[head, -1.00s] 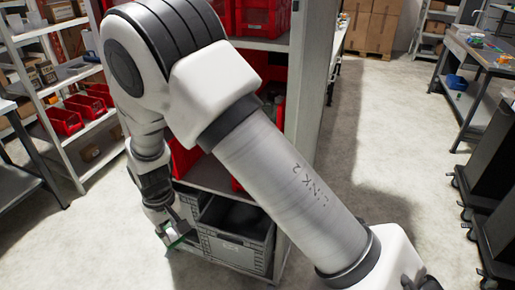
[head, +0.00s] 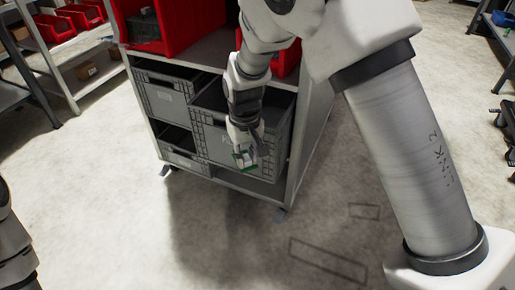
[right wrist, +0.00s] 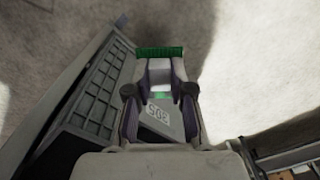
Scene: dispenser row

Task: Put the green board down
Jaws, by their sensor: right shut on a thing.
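My right gripper (head: 246,158) is shut on the green board (head: 240,168) and holds it in front of the grey crate at the lower part of the shelf unit. Only a small part of the board shows in the head view. In the right wrist view the board's green edge (right wrist: 160,52) sticks out past the fingertips of my right gripper (right wrist: 158,75), with bare floor beyond it. A grey block marked with digits (right wrist: 161,118) shows between the fingers. My left gripper is not in view.
Grey crates (head: 208,135) sit in the lower shelf unit, with red bins (head: 172,30) above. The crate wall (right wrist: 88,100) is close on the left in the right wrist view. Open floor (head: 215,240) lies in front of the unit. Shelves stand at the far left.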

